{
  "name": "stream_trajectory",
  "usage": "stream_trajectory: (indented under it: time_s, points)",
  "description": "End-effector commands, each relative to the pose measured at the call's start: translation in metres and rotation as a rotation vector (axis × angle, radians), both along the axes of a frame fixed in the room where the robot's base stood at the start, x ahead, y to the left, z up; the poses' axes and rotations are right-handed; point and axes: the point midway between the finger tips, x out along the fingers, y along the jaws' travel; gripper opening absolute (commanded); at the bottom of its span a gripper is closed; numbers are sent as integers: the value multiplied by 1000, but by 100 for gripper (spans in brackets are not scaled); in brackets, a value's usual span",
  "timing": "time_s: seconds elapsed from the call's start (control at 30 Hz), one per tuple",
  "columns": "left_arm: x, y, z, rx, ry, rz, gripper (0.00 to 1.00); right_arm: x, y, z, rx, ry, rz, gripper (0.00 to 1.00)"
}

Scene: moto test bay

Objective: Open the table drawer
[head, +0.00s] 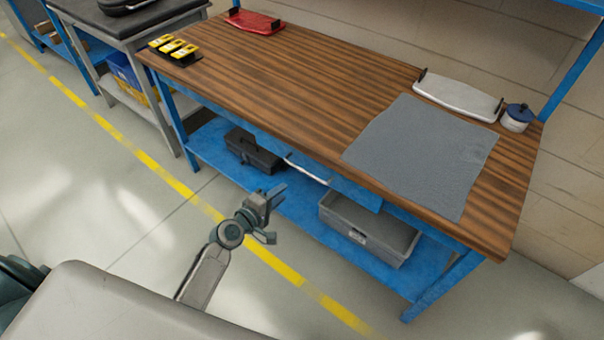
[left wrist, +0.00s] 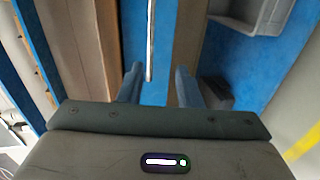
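The table drawer (head: 355,192) has a blue front under the wooden tabletop and appears shut. Its long silver handle (head: 307,169) runs along the front, below the table edge. My left gripper (head: 272,216) is open and empty, out in front of the table and apart from the handle. In the left wrist view, the handle (left wrist: 151,40) is a thin upright bar ahead of the open left gripper (left wrist: 158,80), between the lines of its two fingers and nearer the left one. The blue drawer front (left wrist: 166,45) is behind it. My right gripper is not in view.
On the tabletop (head: 290,85) lie a grey mat (head: 422,150), a white tray (head: 458,97), a blue-lidded pot (head: 517,117), a red tray (head: 254,21) and yellow devices (head: 174,48). A grey bin (head: 368,230) and black toolbox (head: 252,150) are on the lower shelf. The front floor is clear.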

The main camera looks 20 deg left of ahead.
Motion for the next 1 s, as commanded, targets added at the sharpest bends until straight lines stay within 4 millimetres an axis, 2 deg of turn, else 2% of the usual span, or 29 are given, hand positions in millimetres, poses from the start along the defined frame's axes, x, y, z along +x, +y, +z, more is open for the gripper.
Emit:
stream_trajectory:
  time_s: [0.03,0.13,0.6,0.8,1.0]
  points:
    - [3,-2,9,-21,-13,-1,32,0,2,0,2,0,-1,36]
    - [11,-5,13,-36,-20,-2,32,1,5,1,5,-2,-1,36]
    - [86,-32,-5,-32,-18,-1,32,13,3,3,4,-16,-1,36]
    - [100,-37,-9,-30,-18,-2,32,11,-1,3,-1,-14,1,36]
    - [102,-38,-10,-28,-17,-2,32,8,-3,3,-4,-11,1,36]
